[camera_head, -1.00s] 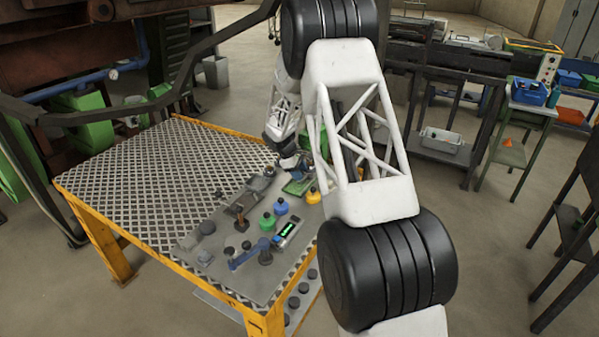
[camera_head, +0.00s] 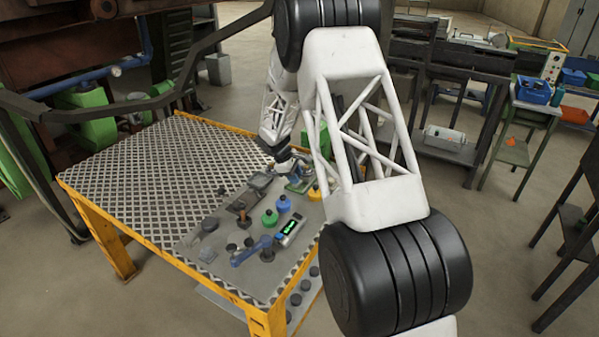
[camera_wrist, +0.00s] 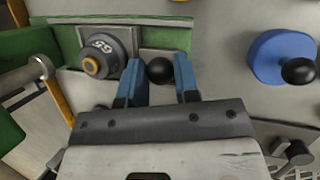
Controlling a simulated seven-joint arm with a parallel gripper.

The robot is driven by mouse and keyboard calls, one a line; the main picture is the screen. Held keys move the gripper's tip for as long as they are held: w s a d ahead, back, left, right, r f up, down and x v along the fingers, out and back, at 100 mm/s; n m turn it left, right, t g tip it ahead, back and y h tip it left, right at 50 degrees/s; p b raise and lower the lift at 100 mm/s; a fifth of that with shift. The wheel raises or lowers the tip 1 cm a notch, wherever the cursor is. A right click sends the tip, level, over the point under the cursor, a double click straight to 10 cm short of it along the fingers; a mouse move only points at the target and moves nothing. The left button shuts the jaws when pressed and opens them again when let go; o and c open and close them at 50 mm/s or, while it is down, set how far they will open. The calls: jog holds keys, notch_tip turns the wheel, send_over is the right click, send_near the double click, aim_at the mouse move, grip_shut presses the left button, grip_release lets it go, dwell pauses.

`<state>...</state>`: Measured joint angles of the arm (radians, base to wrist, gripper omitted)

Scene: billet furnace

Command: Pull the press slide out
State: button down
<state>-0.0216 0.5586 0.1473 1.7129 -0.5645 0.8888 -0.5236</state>
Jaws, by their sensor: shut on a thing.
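In the wrist view, my gripper (camera_wrist: 160,74) has its two blue fingers on either side of a black ball knob (camera_wrist: 160,70), shut on it. The knob sits at the near edge of a green slide (camera_wrist: 160,36). A grey round die (camera_wrist: 108,50) with a brass centre and a number on its face sits on the slide, left of the fingers. In the head view, my gripper (camera_head: 287,166) is low over the far right part of the worktable, and the slide is mostly hidden by my arm.
A blue round base (camera_wrist: 282,58) with a black knob stands right of my gripper. Yellow (camera_head: 315,191), blue (camera_head: 284,203) and green (camera_head: 270,217) knobs stand on the table's grey plate. The perforated left part of the worktable (camera_head: 150,170) is clear.

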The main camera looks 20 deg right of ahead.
jog(key=shift+s+a, duration=2.25)
jog(key=c, duration=0.9)
grip_release()
jog(key=shift+a, duration=0.1)
jog(key=shift+o, duration=0.2)
jog(key=shift+w+a+r, duration=0.1)
jog(key=shift+a+r, duration=0.15)
jog(key=shift+r, duration=0.45)
jog(key=v, duration=0.6)
jog(key=shift+r, duration=0.1)
jog(key=shift+r, duration=0.15)
